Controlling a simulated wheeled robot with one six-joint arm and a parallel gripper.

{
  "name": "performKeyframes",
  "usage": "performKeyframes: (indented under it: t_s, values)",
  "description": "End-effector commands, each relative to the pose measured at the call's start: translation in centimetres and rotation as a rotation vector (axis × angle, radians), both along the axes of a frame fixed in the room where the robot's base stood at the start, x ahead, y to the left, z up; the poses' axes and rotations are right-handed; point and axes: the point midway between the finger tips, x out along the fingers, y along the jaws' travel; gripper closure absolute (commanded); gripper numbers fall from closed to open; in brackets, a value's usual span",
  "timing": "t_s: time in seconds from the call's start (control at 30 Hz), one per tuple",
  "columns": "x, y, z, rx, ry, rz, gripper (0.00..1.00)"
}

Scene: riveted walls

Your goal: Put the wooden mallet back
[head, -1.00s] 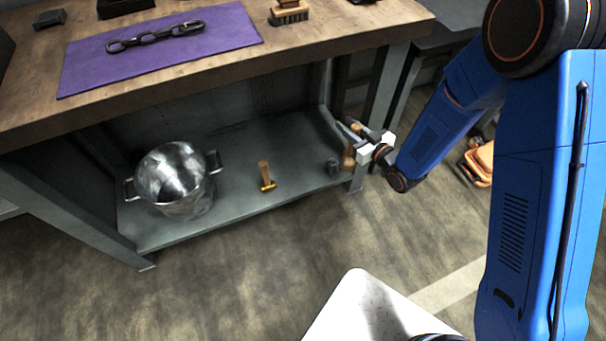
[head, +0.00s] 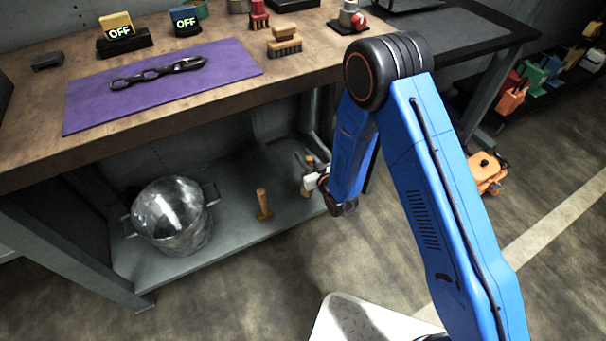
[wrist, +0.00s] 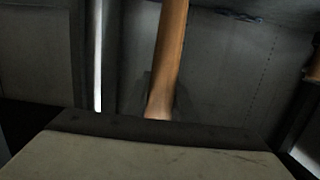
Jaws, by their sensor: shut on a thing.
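My gripper (head: 310,181) is low at the right end of the lower shelf, under the workbench top. It is shut on the wooden mallet (head: 308,162), whose handle top pokes up above the jaws. In the wrist view the mallet's brown handle (wrist: 168,60) rises upright just past the jaws, with its lower end hidden. I cannot tell whether the mallet touches the shelf (head: 235,225). A second tool with a wooden handle and a yellowish head (head: 264,208) stands handle-up on the shelf, left of my gripper.
A shiny metal pot (head: 172,215) stands on the shelf's left part. Bench legs flank the shelf. An orange object (head: 487,172) lies on the floor at right.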

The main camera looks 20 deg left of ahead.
Motion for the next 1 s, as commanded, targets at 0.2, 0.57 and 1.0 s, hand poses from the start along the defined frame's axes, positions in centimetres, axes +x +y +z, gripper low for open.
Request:
performKeyframes:
  t_s: [0.2,0.57,1.0]
  values:
    - [0.0,0.0,-1.9,0.002,-0.001,0.001,1.00]
    - [0.0,0.0,-5.0,0.000,0.000,0.001,1.00]
    - [0.0,0.0,-6.2,0.002,-0.001,0.001,1.00]
